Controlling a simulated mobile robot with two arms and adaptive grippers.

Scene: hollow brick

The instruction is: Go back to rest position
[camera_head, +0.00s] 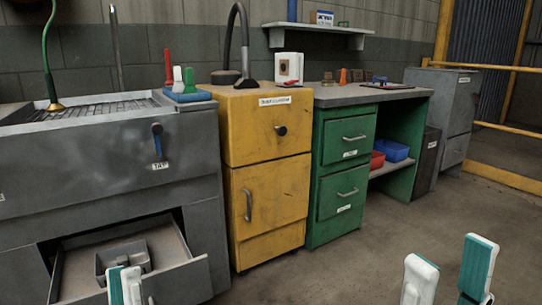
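My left gripper (124,287) shows only its fingertips at the bottom left edge, in front of the open lower drawer. Its two fingers overlap closely from this angle, so its opening is unclear. My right gripper (448,278) is at the bottom right, over bare floor, with its white and teal fingers apart and nothing between them. A grey, hollow, block-like object (138,252) lies in the open drawer (183,278) of the grey sink cabinet, partly hidden by my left gripper.
The grey sink cabinet (95,165), yellow cabinet (265,180) and green workbench (340,185) stand along the wall. Red (377,160) and blue (391,150) bins sit on the bench's lower shelf. A yellow railing (508,177) is at right. The floor in front is clear.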

